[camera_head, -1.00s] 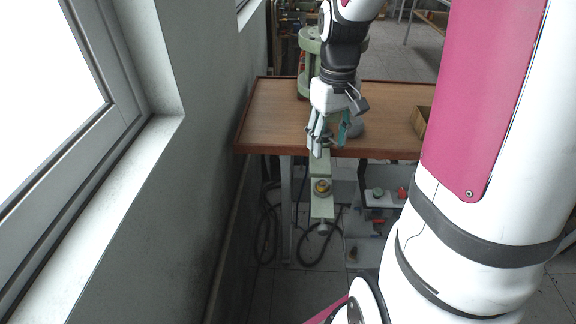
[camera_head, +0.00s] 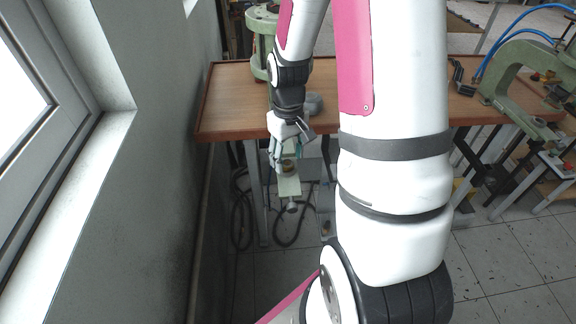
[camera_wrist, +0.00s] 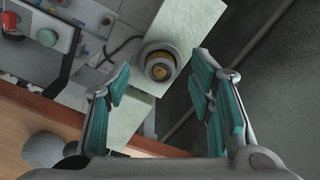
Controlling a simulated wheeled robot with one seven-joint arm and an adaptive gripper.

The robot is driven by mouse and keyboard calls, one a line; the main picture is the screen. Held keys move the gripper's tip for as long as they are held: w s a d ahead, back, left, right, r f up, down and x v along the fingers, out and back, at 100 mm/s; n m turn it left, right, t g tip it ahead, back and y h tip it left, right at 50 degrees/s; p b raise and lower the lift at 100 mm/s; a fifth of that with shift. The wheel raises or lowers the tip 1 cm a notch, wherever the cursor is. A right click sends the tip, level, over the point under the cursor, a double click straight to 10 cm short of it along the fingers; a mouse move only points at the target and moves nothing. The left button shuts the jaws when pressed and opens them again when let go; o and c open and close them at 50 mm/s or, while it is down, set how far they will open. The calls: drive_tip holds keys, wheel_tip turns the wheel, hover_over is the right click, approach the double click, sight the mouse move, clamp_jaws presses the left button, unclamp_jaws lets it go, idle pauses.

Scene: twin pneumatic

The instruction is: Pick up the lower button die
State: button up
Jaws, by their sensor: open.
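The lower button die (camera_wrist: 160,66) is a round piece with a grey rim and a brass-coloured centre. It sits on the pale green press arm (camera_wrist: 187,22) that juts out beyond the wooden table's edge. In the head view the die (camera_head: 288,169) shows just below my gripper (camera_head: 287,158). In the wrist view my gripper (camera_wrist: 161,82) is open, with one teal-padded finger to each side of the die in the picture. The fingers look nearer to the camera than the die, and nothing is between them.
The wooden table (camera_head: 225,105) stands behind the die, with a wall (camera_head: 165,170) to the left. A control box with a red button (camera_wrist: 47,37) shows at the wrist view's upper left. A green press (camera_head: 525,80) stands at the right. Cables hang below the table.

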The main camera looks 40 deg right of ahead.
drive_tip(key=shift+f, duration=0.7)
clamp_jaws()
drive_tip(key=shift+r, duration=0.15)
